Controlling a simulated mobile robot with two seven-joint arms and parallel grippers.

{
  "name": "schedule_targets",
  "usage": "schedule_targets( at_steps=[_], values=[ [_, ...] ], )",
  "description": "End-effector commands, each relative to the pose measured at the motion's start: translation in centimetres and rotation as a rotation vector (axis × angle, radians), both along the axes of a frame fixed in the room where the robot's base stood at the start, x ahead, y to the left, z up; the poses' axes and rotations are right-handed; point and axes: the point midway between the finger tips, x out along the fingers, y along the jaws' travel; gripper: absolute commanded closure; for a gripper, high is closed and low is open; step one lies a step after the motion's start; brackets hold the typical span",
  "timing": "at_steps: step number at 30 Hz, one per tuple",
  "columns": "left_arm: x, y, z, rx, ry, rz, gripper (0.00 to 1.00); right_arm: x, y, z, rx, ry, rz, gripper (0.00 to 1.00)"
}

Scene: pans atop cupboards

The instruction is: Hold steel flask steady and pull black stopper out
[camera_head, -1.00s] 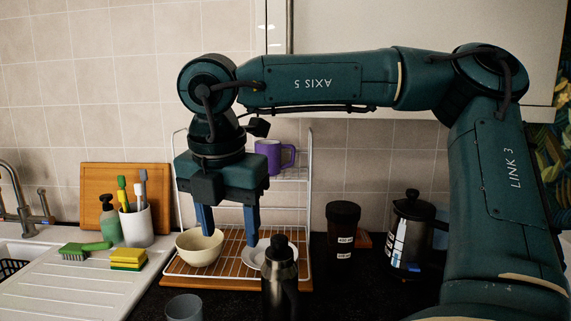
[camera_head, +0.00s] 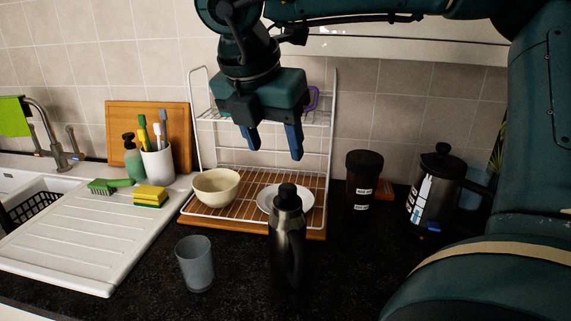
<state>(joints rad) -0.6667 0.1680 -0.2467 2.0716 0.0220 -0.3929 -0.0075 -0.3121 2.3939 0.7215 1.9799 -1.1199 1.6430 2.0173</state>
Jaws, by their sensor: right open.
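The steel flask (camera_head: 288,245) stands upright on the dark counter, in front of the dish rack. Its black stopper (camera_head: 288,197) sits in its top. A dark handle shows on the flask's right side. My right gripper (camera_head: 274,151) points down with its two blue fingers apart and nothing between them. It hangs above and behind the flask in the picture, in front of the rack, clear of the stopper. My left gripper is out of view.
A grey cup (camera_head: 195,264) stands left of the flask. The white dish rack (camera_head: 322,180) holds a cream bowl (camera_head: 216,187) and a white plate (camera_head: 266,201). A dark jar (camera_head: 362,180) and a coffee press (camera_head: 435,190) stand to the right. The drainboard (camera_head: 80,235) lies left.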

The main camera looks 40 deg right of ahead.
Motion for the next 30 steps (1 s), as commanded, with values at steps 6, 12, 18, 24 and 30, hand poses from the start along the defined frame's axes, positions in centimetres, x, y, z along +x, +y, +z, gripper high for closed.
schedule_targets(
  at_steps=[6,12,18,24,30],
  values=[
    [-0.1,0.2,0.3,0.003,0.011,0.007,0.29,0.5,-1.5,-3.9,0.005,0.007,0.0,0.46],
    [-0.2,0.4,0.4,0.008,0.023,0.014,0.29,1.0,-2.9,-7.4,0.005,0.005,0.0,0.46],
    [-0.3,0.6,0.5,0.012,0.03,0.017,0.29,1.4,-3.7,-9.6,0.003,0.001,0.0,0.46],
    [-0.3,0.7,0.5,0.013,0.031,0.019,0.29,1.5,-4.1,-10.5,0.001,-0.001,-0.001,0.46],
    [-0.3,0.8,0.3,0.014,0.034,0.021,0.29,1.5,-4.1,-10.5,0.001,-0.001,-0.001,0.46]
  ],
)
